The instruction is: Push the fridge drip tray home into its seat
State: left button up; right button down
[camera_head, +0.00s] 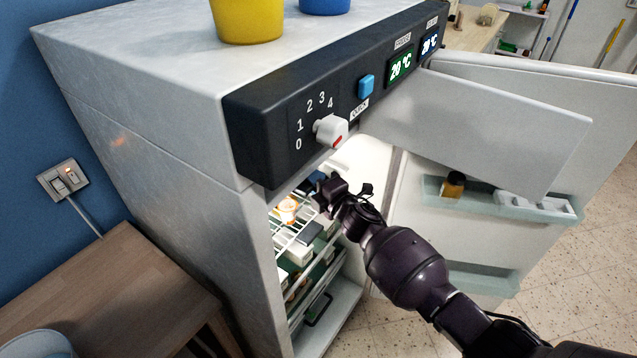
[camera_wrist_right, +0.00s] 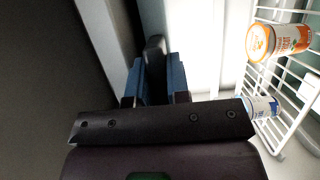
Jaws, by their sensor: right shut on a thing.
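The fridge (camera_head: 190,150) stands open, and my right arm reaches from the lower right into its upper opening. My right gripper (camera_head: 328,187) is just below the control panel, by the wire shelf. In the right wrist view its blue fingers (camera_wrist_right: 155,85) are closed on a dark upright tab (camera_wrist_right: 154,55). Pale surfaces lie on both sides of the tab. I cannot tell how the tab joins them. The drip tray cannot be made out clearly, and its seat is hidden. My left gripper is not in view.
A wire shelf (camera_wrist_right: 291,78) holds an orange-labelled jar (camera_wrist_right: 279,41) and a blue-and-white jar (camera_wrist_right: 262,106) close to the gripper's right. The flap door (camera_head: 480,125) and main door (camera_head: 410,245) stand open. A control knob (camera_head: 331,131) juts out above the gripper.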

jog(key=shift+w+a, duration=0.15)
jog(key=shift+a, duration=0.15)
jog(key=c, duration=1)
grip_release()
jog(key=shift+w, duration=0.1)
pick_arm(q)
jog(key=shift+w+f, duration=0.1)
pick_arm(e)
jog(key=shift+r, duration=0.15)
jog(key=shift+r, duration=0.1)
jog(key=shift+d, duration=0.2)
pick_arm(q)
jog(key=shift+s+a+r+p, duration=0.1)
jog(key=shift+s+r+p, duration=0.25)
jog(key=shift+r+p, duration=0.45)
pick_arm(e)
jog(key=v, duration=0.7)
jog(key=f+v, duration=0.1)
jog(key=v, duration=0.2)
jog(key=shift+s+d, duration=0.1)
jog(key=shift+s, duration=0.3)
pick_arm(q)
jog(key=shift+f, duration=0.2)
